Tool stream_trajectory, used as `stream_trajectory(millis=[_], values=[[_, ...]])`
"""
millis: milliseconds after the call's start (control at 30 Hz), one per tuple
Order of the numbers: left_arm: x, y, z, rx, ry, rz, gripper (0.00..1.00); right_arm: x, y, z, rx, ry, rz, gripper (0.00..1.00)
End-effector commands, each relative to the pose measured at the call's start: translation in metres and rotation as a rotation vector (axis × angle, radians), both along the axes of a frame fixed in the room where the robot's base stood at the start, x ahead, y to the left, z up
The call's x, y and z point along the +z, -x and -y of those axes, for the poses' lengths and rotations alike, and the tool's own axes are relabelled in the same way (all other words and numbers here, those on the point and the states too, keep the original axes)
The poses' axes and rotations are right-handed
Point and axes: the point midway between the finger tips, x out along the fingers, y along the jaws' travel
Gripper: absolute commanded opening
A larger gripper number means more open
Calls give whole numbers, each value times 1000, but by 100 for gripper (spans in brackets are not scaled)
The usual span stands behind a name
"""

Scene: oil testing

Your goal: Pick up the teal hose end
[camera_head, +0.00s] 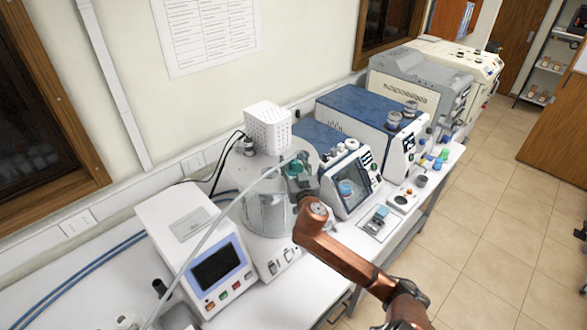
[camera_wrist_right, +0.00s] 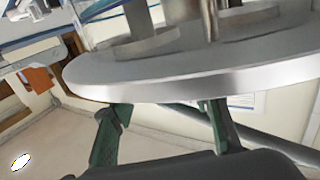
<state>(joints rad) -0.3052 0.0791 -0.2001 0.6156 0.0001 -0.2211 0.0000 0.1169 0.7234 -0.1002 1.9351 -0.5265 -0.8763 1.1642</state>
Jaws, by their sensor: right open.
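A pale translucent hose (camera_head: 222,217) runs diagonally from beside the glass vessel down to the bottom left in the head view. I cannot make out its teal end clearly; the hose's upper end lies close to my gripper. My right gripper (camera_head: 298,180), with green fingers, is at the upper right side of the clear vessel (camera_head: 265,210) and partly overlaps it. In the wrist view the right gripper (camera_wrist_right: 165,130) is open, its two green fingers apart below a round metal plate (camera_wrist_right: 190,82). My left gripper is not recognisable in view.
A white instrument with a dark screen (camera_head: 217,266) stands left of the vessel. A blue and white instrument (camera_head: 350,185) stands close on the right, with larger machines beyond.

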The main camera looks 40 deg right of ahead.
Motion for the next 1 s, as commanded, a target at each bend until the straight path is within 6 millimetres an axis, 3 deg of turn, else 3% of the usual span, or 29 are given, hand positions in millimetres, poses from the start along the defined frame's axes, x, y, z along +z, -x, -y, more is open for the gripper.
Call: stream_trajectory(millis=[133,233,767,1000], values=[[1,-17,1,-4,2,23,40,-1,1,0,-2,0,0,43],[1,-21,1,-5,2,27,40,-1,1,0,-2,0,-1,36],[0,-4,0,-1,0,6,40,-1,1,0,-1,0,-1,0],[0,-5,0,-1,0,6,40,0,1,0,-1,0,1,0]])
